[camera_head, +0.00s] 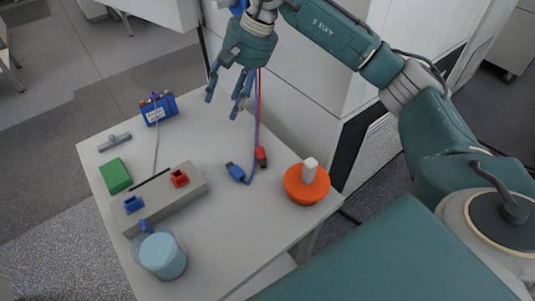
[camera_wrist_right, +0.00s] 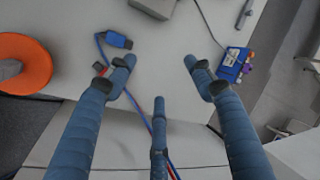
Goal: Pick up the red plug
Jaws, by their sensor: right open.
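The red plug (camera_head: 261,157) lies on the table at the end of a red cable, close beside the blue plug (camera_head: 236,172). In the right wrist view the red plug (camera_wrist_right: 99,68) is partly hidden by the left finger, and the blue plug (camera_wrist_right: 119,40) lies just beyond it. My right gripper (camera_head: 229,101) is open and empty above the back edge of the table, up and left of the red plug in the head view. Its spread fingers (camera_wrist_right: 159,66) also show in the right wrist view. My left gripper is not in view.
A grey block (camera_head: 164,200) with red and blue sockets stands left of the plugs. An orange disc (camera_head: 301,196) with a white knob is at the right. The table's front middle is clear.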

